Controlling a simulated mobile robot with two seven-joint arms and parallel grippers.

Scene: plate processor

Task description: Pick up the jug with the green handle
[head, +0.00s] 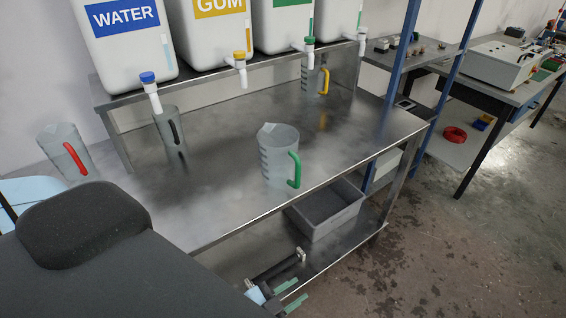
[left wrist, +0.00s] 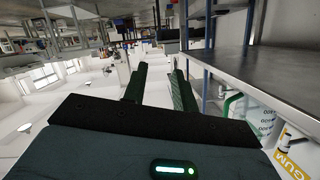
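The clear jug with the green handle (head: 279,158) stands upright on the metal table near its front edge, its green handle (head: 295,169) on the right side. My left gripper (head: 292,294) is low in front of the table, below the tabletop and apart from the jug. Its two green fingers are spread with nothing between them. The left wrist view is upside down; it shows the open fingers (left wrist: 158,90) and, at the right, the jug (left wrist: 258,116) with its green handle. My right gripper is not in view.
A jug with a red handle (head: 65,150), one with a black handle (head: 168,130) and one with a yellow handle (head: 314,80) stand on the metal table (head: 225,195). Labelled tanks with taps stand behind on a raised shelf (head: 200,88). A grey bin (head: 326,213) sits on the lower shelf.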

